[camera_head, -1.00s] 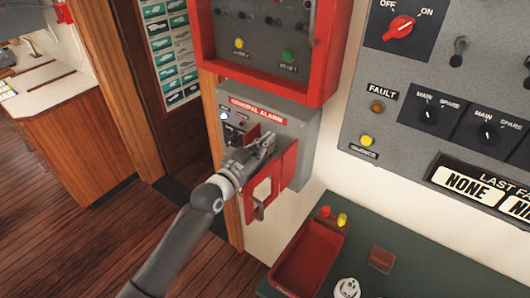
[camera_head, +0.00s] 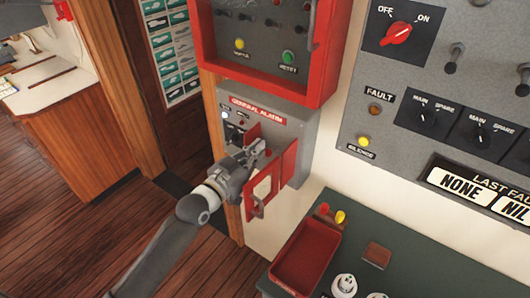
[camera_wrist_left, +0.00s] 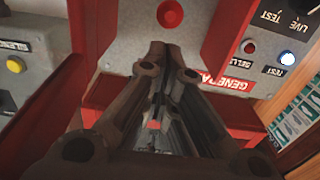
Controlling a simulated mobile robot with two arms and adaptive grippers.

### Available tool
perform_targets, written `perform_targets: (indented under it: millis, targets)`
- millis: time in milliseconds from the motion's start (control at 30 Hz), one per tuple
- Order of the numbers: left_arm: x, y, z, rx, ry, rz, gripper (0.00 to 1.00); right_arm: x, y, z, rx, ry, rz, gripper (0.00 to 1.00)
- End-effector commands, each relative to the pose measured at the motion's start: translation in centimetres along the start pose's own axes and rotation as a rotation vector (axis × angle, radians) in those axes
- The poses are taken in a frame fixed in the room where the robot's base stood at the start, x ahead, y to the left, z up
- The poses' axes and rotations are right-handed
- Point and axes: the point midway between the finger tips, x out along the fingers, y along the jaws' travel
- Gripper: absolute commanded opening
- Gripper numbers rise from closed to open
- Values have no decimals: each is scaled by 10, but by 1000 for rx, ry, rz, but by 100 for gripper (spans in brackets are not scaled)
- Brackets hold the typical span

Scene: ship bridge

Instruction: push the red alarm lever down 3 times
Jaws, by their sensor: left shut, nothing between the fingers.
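The grey general alarm box (camera_head: 300,122) is on the wall, left of the large grey panel. Its red hinged cover (camera_head: 285,172) hangs open with a pale window. My left gripper (camera_head: 258,154) is shut and empty at the front of the box, below the red label, beside the cover. In the left wrist view, the shut fingers (camera_wrist_left: 168,62) point toward the red-framed front, and the red label (camera_wrist_left: 236,86) is upside down. My right gripper is not in view.
A red-framed panel (camera_head: 326,62) juts out above the alarm box. Below right, a green desk top (camera_head: 412,262) holds a red tray (camera_head: 306,258) and small fittings. A wooden doorway post (camera_head: 212,120) stands to the left, with open floor beyond.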

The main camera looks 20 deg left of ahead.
Motion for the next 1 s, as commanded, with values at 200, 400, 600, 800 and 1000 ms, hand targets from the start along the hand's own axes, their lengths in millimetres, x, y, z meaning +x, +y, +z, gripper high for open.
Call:
perform_targets:
  millis: [200,400,600,800,1000]
  targets:
    - [-18,0,-3,2,-1,0,0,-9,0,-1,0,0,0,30]
    - [-34,0,-4,0,-2,0,0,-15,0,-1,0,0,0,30]
    - [-42,0,-4,0,-2,0,0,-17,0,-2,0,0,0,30]
    - [-43,0,-4,0,-1,0,0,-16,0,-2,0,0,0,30]
    - [-42,0,-4,0,0,0,0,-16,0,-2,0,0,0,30]
